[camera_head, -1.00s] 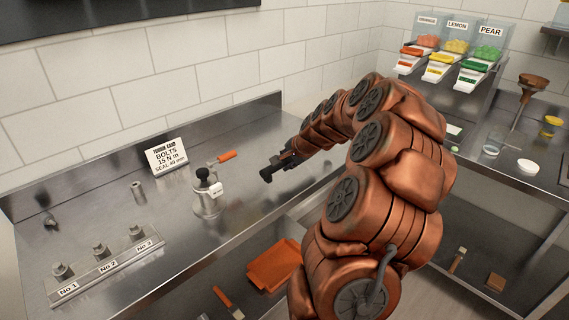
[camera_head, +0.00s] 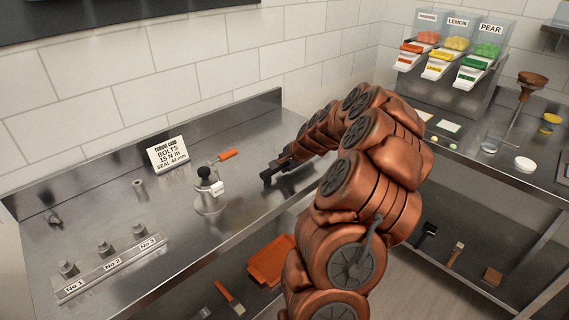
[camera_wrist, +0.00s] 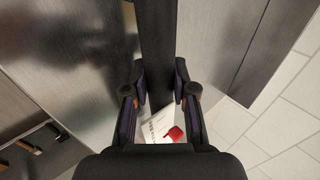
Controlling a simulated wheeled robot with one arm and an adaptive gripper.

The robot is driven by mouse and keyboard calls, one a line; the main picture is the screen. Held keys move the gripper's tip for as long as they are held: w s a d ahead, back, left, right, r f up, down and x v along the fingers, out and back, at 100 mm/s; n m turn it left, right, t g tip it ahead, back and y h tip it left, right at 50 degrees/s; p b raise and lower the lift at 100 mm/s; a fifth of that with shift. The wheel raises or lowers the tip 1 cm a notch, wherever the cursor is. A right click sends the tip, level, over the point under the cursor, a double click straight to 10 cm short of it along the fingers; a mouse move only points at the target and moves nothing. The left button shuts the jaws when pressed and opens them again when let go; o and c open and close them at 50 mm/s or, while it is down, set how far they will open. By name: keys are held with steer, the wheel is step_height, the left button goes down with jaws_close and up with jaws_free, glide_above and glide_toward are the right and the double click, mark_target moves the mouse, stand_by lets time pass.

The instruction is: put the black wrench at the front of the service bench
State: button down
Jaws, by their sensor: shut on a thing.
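My gripper (camera_head: 284,162) is over the right part of the steel service bench (camera_head: 120,224), close to its surface. In the wrist view my gripper (camera_wrist: 160,82) is shut with its fingers on both sides of a long dark bar, the black wrench (camera_wrist: 156,40). The bar runs from between the fingers to the top edge of that view. In the head view the wrench's black end (camera_head: 267,177) shows just left of the gripper. Whether it touches the bench cannot be told. My arm hides part of the bench's right end.
A metal stand with a black knob (camera_head: 207,192), an orange-handled tool (camera_head: 226,155) and a torque card (camera_head: 168,155) are left of the gripper. A rack of numbered bolts (camera_head: 108,262) lies at the front left. An orange tray (camera_head: 270,262) is on the shelf below.

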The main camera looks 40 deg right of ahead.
steer(key=shift+f, duration=0.15)
steer(key=c, duration=1.2)
jaws_free()
steer(key=shift+r, duration=0.2)
